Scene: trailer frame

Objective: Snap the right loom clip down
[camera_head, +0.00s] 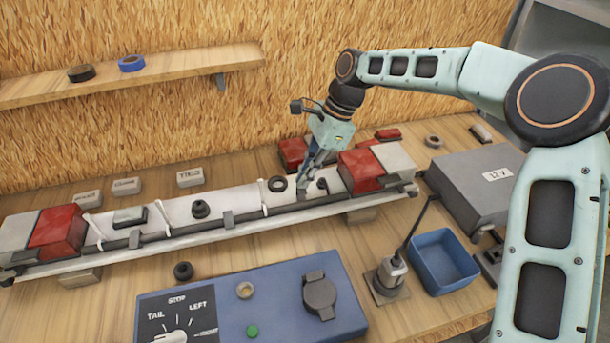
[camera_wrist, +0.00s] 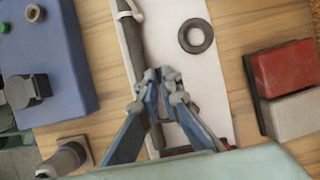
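The long white trailer board (camera_head: 245,199) lies across the bench, with a black cable loom (camera_head: 185,231) along its front edge. In the wrist view, my gripper's (camera_wrist: 165,78) fingertips are together over the board beside the loom (camera_wrist: 133,50), with nothing clearly held. The right clip is not clearly visible there; the fingers may hide it.
Red-and-white lamps (camera_head: 362,172) (camera_head: 57,232) stand at both board ends. A black ring (camera_head: 277,184) and a grommet (camera_head: 200,209) lie on the board. A blue control box (camera_head: 262,297), a blue tray (camera_head: 443,262) and a grey 12V box (camera_head: 478,185) occupy the bench.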

